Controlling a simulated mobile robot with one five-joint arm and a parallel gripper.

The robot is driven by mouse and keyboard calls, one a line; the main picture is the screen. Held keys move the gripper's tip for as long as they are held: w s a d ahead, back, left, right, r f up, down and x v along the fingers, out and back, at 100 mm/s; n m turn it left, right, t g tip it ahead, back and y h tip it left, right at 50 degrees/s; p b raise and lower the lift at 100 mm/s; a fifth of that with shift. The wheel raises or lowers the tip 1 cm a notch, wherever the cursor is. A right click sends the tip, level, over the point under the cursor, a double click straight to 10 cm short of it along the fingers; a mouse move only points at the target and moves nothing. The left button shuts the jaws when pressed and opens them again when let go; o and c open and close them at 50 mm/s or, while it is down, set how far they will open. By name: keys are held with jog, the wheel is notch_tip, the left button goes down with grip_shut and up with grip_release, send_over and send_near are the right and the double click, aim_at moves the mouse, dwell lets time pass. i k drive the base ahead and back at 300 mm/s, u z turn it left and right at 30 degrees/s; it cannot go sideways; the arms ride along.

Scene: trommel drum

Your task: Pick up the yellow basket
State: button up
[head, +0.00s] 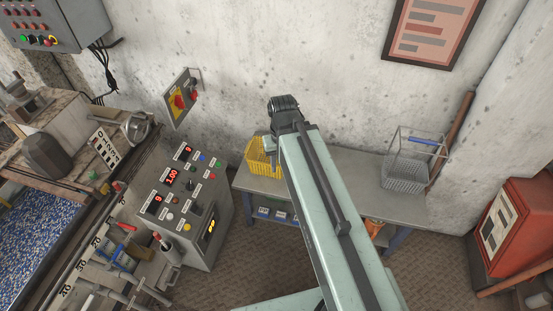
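The yellow basket (258,160) stands on the left part of a grey bench against the wall in the head view. My arm reaches out toward the bench and covers the basket's right side. The dark end of my arm, where my gripper (285,108) is, shows just above and to the right of the basket in the picture. The fingers cannot be made out, so I cannot tell whether it is open or shut, or whether it touches the basket.
A grey wire basket with a blue handle (406,172) stands on the right of the bench (355,196). A control console (185,200) stands left of the bench. A red cabinet (515,228) is at the right. Brown floor (240,270) lies clear in front.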

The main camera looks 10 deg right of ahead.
aim_at(258, 164)
jog(key=u, duration=2.95)
jog(key=k, duration=1.55)
jog(key=z, duration=0.95)
jog(key=i, duration=1.15)
jog(key=u, duration=0.05)
